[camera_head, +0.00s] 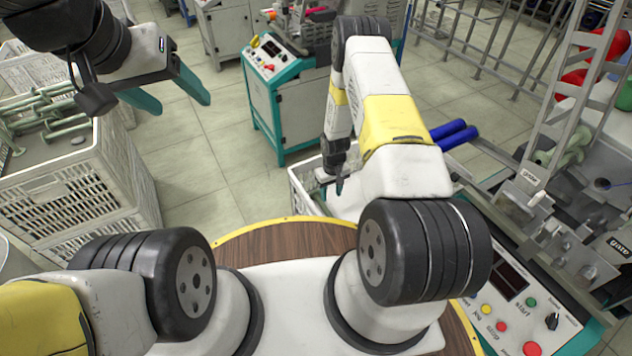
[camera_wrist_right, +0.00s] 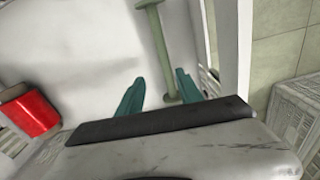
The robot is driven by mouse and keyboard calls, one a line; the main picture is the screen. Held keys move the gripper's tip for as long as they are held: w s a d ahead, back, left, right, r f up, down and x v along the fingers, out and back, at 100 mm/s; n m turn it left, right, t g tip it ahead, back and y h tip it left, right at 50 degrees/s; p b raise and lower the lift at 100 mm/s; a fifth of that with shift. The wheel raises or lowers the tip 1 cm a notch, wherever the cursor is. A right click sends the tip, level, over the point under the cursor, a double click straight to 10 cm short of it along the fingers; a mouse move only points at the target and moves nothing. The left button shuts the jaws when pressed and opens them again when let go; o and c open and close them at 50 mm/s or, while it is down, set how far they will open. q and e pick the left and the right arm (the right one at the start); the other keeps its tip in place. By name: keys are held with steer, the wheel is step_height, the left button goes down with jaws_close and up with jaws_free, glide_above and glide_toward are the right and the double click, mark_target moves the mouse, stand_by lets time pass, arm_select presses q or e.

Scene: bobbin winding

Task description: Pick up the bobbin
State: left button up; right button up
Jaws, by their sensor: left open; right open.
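A pale green bobbin (camera_wrist_right: 161,48) lies in a white container (camera_wrist_right: 90,50) in the right wrist view. Its thin shaft runs up the picture from the gap between my right gripper's (camera_wrist_right: 160,78) teal fingers. The fingers are open with nothing gripped; I cannot tell how far above the bobbin they are. In the head view the right gripper (camera_head: 339,184) points down into the white crate (camera_head: 300,197), mostly hidden by my arm. My left gripper (camera_head: 180,98) is open and empty at the upper left, above the floor.
A white crate (camera_head: 105,190) of pale green bobbins (camera_head: 62,132) stands at left. A red spool (camera_wrist_right: 30,114) lies left of my right gripper. Two blue spools (camera_head: 455,134) show beyond my right arm. A machine with a button panel (camera_head: 515,300) stands at right, a teal cabinet (camera_head: 300,115) behind.

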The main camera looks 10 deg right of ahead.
mark_target(328, 212)
steer(key=f, duration=1.1)
steer(key=shift+s+a, duration=0.35)
steer(key=shift+a, duration=0.05)
steer(key=shift+c, duration=0.4)
jaws_close()
